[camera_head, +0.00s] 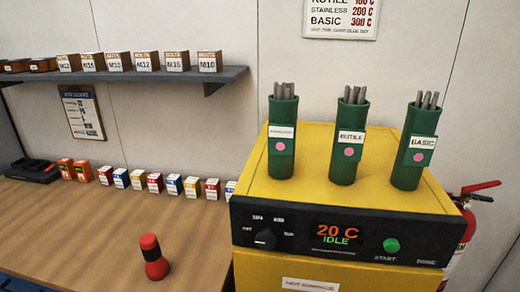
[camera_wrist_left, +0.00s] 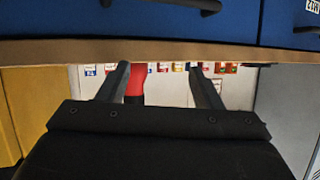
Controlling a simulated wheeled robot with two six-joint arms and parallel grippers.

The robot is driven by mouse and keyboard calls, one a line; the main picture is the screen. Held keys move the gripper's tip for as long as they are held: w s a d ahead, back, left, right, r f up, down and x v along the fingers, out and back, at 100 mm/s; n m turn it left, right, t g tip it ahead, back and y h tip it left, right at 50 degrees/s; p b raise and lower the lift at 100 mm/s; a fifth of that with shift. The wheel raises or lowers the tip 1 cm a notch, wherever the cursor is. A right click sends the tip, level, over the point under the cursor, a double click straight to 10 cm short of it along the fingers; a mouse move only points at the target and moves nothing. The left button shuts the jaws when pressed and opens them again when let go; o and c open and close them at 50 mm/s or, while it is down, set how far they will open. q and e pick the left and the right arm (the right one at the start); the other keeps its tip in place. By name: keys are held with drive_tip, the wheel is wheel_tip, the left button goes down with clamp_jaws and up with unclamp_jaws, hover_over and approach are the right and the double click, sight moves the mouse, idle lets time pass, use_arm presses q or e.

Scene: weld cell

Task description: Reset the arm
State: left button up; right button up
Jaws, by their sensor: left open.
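My left gripper (camera_wrist_left: 158,67) is open, its two dark fingers showing in the left wrist view, where the scene looks upside down. A red and black upright object (camera_head: 152,257) stands on the wooden bench in the head view. Its red part also shows in the left wrist view (camera_wrist_left: 135,82), beside one finger and within the gap between the fingers. It looks beyond the fingers; I cannot tell how far. Nothing is held between the fingers. Neither arm shows in the head view, and my right gripper is in no view.
A yellow oven (camera_head: 340,218) reading 20 C IDLE carries three green rod tubes, the BASIC one (camera_head: 408,165) at right. Small boxes (camera_head: 155,183) line the bench (camera_head: 85,225) back. A shelf (camera_head: 130,77) holds bolt boxes. Blue drawers (camera_wrist_left: 150,18) lie below the bench edge.

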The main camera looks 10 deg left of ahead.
use_arm(q)
drive_tip(key=s+d+f+m+g+h, duration=0.1)
drive_tip(key=s+d+f+g, duration=0.15)
drive_tip(key=s+g, duration=0.4)
drive_tip(key=s+d+f+m+g+h, duration=0.1)
drive_tip(key=s+f+g, duration=0.25)
drive_tip(key=s, duration=0.55)
wheel_tip(320, 180, down, 24)
drive_tip(key=a, duration=0.2)
drive_tip(key=s+d+f+g, duration=0.1)
drive_tip(key=s+f, duration=1.3)
drive_tip(key=f, duration=0.2)
drive_tip(key=shift+s+d+f+g, duration=0.3)
drive_tip(key=shift+s+d+g, duration=0.05)
drive_tip(key=shift+g, duration=0.05)
